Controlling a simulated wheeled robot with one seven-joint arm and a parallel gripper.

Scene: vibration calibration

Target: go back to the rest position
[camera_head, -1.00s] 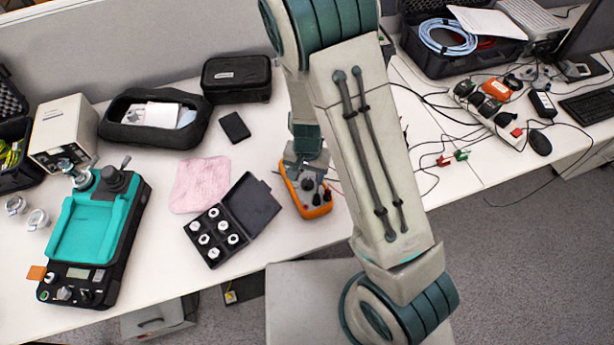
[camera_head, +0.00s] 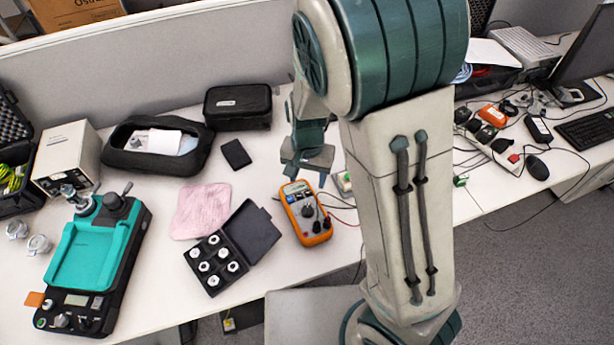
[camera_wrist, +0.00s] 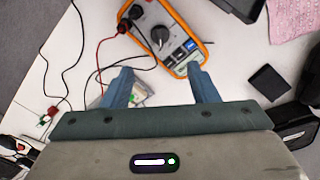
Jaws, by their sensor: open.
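My gripper (camera_head: 306,176) is open and empty above the table in the head view, just behind the orange multimeter (camera_head: 306,212). In the wrist view its two blue fingers (camera_wrist: 162,80) stand apart with white table between them. The multimeter also shows in the wrist view (camera_wrist: 160,35), beyond the fingertips, lying on the table with its dial and leads visible. My arm hides part of the table to the right of the multimeter in the head view.
On the white table (camera_head: 155,270) stand a teal-and-black calibrator (camera_head: 85,255), an open black case of adapters (camera_head: 213,265), a pink cloth (camera_head: 200,210) and black pouches (camera_head: 238,107). Loose cables and a power strip (camera_head: 490,135) lie to the right. A low grey partition (camera_head: 150,65) runs behind.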

